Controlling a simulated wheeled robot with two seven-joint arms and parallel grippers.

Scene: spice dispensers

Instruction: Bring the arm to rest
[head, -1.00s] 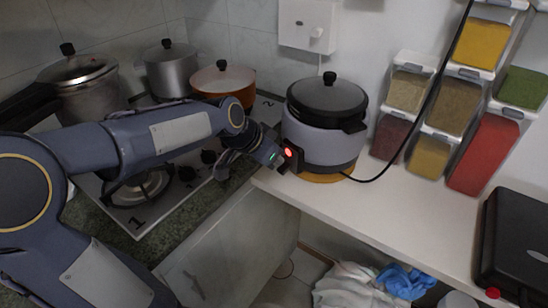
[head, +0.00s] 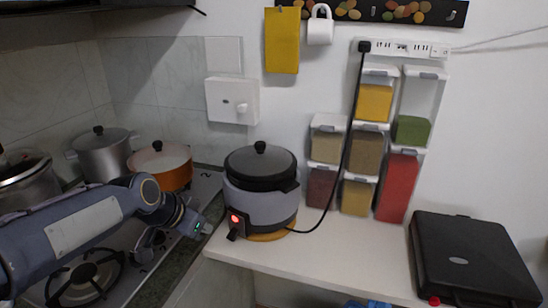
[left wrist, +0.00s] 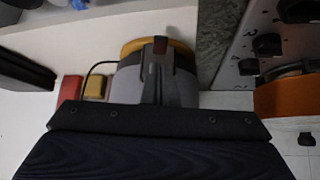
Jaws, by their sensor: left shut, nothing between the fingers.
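My left arm (head: 85,232) comes in from the left over the stove. Its left gripper (head: 148,246) is shut and empty, above the stove's right side, left of the grey rice cooker (head: 262,195). The gripper does not appear to hold the cooker, which stands on the counter with its black lid on and a red light lit. In the left wrist view the shut fingers (left wrist: 160,48) show in front of the cooker (left wrist: 128,84). My right gripper is not in view.
An orange pot (head: 172,178) and steel pots (head: 103,158) stand on the stove. Spice dispensers (head: 398,185) hang on the wall behind the white counter (head: 330,248). A black appliance (head: 470,255) sits at the right. The counter's middle is clear, apart from the cooker's cord.

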